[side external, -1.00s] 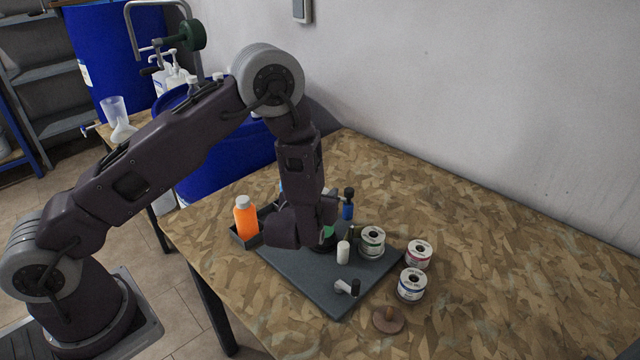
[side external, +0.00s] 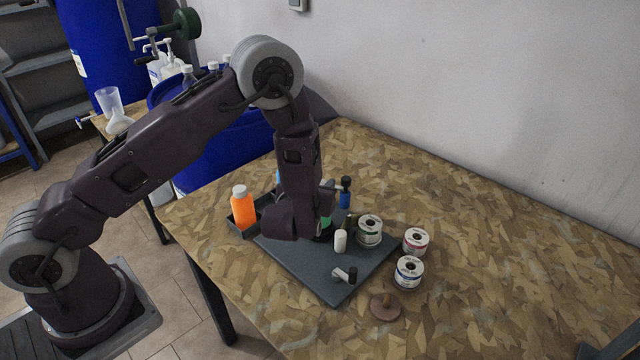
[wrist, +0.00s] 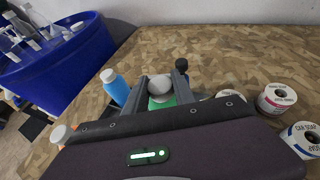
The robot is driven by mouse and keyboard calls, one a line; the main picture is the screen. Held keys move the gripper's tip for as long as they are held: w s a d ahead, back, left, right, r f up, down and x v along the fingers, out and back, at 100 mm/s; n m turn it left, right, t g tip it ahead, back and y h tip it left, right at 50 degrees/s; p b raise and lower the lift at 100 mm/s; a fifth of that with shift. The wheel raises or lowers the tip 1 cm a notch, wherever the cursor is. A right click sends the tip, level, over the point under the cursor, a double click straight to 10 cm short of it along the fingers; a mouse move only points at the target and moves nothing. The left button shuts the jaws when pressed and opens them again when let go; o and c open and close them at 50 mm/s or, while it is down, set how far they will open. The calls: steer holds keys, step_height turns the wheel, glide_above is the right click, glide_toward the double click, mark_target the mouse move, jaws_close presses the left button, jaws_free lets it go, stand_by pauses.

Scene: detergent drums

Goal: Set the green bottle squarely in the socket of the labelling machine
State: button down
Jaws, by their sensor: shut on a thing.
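The green bottle (wrist: 158,103), with a pale rounded cap, stands between the two fingers of my gripper (wrist: 160,88) in the wrist view. My gripper is shut on it. In the side view only a small green part of the bottle (side external: 326,222) shows beside my wrist, low over the dark grey base plate (side external: 305,272) of the labelling machine. A white roller (side external: 340,241) stands on the plate just right of the bottle. My wrist hides most of the socket and the bottle's foot, so I cannot tell whether the bottle is seated.
An orange bottle (side external: 242,208) stands in a dark tray (side external: 236,226) to the left. A blue bottle (wrist: 116,88) is left of my gripper. Labelled reels with green (side external: 369,230), red (side external: 415,241) and blue (side external: 408,271) markings stand to the right. The table's right side is clear.

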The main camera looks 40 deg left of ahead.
steer(key=shift+f, duration=0.25)
stand_by(0.4)
steer(key=shift+f, duration=0.4)
steer(key=shift+f, duration=0.1)
steer(key=shift+f, duration=0.4)
stand_by(0.4)
steer(key=c, duration=1)
jaws_free()
steer(key=shift+o, duration=0.2)
steer(key=v, duration=0.7)
